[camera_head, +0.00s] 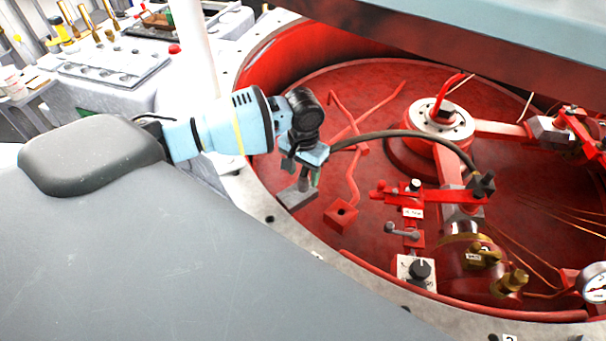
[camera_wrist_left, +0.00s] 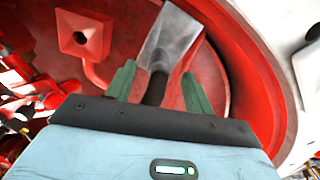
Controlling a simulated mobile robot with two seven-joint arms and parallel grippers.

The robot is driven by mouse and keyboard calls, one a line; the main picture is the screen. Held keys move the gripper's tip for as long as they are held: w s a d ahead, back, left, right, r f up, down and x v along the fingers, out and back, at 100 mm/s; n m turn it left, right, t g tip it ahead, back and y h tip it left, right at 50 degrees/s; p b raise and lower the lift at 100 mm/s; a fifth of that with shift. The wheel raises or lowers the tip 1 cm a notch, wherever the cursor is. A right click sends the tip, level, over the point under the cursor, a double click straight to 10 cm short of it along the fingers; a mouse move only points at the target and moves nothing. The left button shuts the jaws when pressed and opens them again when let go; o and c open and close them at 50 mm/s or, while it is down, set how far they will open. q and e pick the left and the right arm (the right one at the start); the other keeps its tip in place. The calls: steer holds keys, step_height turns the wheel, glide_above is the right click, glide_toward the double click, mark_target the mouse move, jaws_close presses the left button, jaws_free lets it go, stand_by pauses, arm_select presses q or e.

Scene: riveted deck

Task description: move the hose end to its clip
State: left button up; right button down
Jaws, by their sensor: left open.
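A black hose (camera_head: 412,133) arches from a fitting at the right over to my left gripper (camera_head: 306,178), above the red pit. In the left wrist view a dark hose end (camera_wrist_left: 155,90) sits between the two green fingers of the left gripper (camera_wrist_left: 157,77). The fingers are apart, with a gap visible on the right side. A grey metal block (camera_head: 296,195), possibly the clip, is just below the fingers. It also shows beyond the hose end in the left wrist view (camera_wrist_left: 174,42); whether the two touch is unclear. My right gripper is not in view.
A red square socket (camera_head: 341,215) stands near the grey block. Red pipes, a valve lever (camera_head: 403,232), a black knob (camera_head: 419,270) and a gauge (camera_head: 597,288) crowd the right. The pit's pale rim (camera_head: 269,219) curves around. A workbench (camera_head: 110,65) stands at upper left.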

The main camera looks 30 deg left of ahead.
arm_select(q)
step_height(320, 180, up, 6)
steer(key=shift+r, duration=0.2)
steer(key=shift+f, duration=0.1)
stand_by(0.7)
